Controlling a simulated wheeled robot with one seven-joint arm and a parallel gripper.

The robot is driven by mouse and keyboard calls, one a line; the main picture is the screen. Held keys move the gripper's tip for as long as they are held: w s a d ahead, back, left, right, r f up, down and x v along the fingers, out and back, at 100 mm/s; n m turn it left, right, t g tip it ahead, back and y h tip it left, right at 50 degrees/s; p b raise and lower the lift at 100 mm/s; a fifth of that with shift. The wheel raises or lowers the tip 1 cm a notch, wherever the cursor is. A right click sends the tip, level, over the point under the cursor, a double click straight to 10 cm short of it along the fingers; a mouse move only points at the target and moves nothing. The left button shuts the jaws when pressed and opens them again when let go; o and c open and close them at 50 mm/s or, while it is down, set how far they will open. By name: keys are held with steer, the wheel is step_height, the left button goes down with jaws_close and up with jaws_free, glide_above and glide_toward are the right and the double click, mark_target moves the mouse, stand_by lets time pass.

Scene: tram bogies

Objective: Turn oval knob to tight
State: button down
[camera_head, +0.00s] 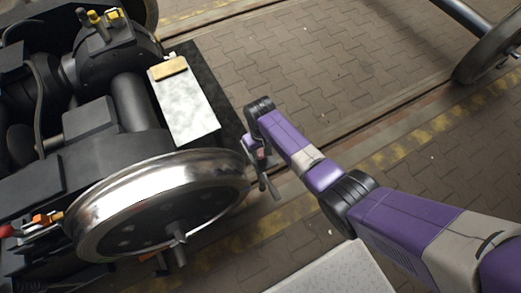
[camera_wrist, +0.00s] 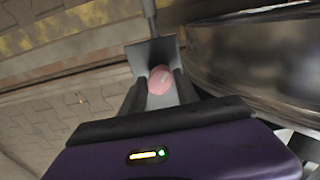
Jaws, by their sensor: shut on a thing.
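The oval knob (camera_wrist: 159,80) is pinkish red and sits in front of a grey plate-like housing (camera_wrist: 140,56) in the wrist view. A small pale mark shows on its face, too small to read. My gripper (camera_wrist: 161,86) has its two dark fingers on either side of the knob and is shut on it. In the head view my gripper (camera_head: 263,166) is beside the right edge of the big metal wheel, and the knob cannot be made out there. Which way the knob is turned, I cannot tell.
The shiny wheel (camera_head: 160,205) of the dark bogie stands close left of my gripper. A rail (camera_head: 345,125) and yellow-marked paving run past. Open paving (camera_head: 330,60) lies beyond. Another wheel (camera_head: 487,50) is at top right.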

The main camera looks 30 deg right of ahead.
steer(key=m+p, duration=0.1)
steer(key=m, duration=0.5)
steer(key=shift+p, duration=0.3)
steer(key=m, duration=0.6)
steer(key=shift+m+p, duration=0.3)
steer(key=shift+p, duration=0.05)
steer(key=m, duration=1.2)
steer(key=shift+p, duration=0.35)
steer(key=shift+m, duration=0.4)
steer(key=c, duration=0.9)
jaws_free()
